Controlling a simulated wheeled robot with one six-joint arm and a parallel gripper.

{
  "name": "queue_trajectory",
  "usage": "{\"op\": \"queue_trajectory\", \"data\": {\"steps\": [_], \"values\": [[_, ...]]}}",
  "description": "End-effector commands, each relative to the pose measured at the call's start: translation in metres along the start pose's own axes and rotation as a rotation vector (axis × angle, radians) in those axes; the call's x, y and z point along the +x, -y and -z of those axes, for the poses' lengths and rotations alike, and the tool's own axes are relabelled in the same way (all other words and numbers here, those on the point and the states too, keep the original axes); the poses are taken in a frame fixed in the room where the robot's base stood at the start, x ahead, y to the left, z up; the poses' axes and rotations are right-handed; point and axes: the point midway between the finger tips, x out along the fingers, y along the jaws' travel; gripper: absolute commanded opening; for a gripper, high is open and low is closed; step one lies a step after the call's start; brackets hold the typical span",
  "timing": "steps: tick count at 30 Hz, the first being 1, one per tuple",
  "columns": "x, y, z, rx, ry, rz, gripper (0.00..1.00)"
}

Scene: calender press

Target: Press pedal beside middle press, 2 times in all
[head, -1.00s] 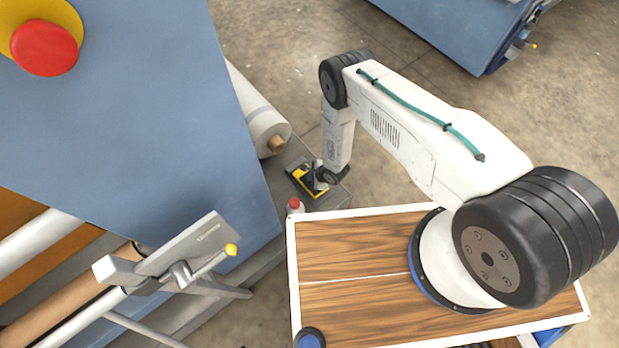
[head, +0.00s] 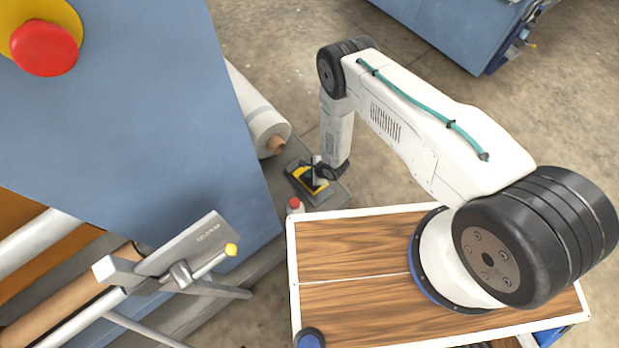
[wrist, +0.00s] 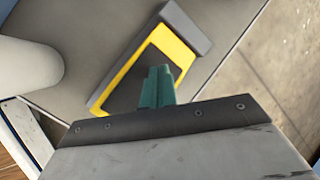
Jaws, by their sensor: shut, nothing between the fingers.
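The pedal (head: 298,172) is a black plate with a yellow border, on a grey base at the foot of the blue press. It also shows in the wrist view (wrist: 183,33), with a grey bar across its far end. My gripper (head: 313,184) is over the pedal. In the wrist view its teal fingers (wrist: 158,84) are together and empty, in front of the dark plate, and hide part of it. I cannot tell whether the tips touch the plate. The blue press (head: 130,120) stands at the left.
A white roll (head: 262,125) lies just beyond the pedal. A small red-topped part (head: 295,205) is close to the wooden deck (head: 350,255). Open floor lies right of the pedal.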

Motion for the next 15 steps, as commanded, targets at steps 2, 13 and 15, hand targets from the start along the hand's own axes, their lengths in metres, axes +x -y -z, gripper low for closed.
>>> {"op": "queue_trajectory", "data": {"steps": [2,13,15], "values": [[-0.0024,0.0023,-0.0021,0.000,0.001,0.001,0.00],[-0.0046,0.0044,-0.0038,0.000,0.001,0.002,0.00],[-0.0080,0.0071,-0.0064,-0.001,0.001,0.002,0.00]]}}
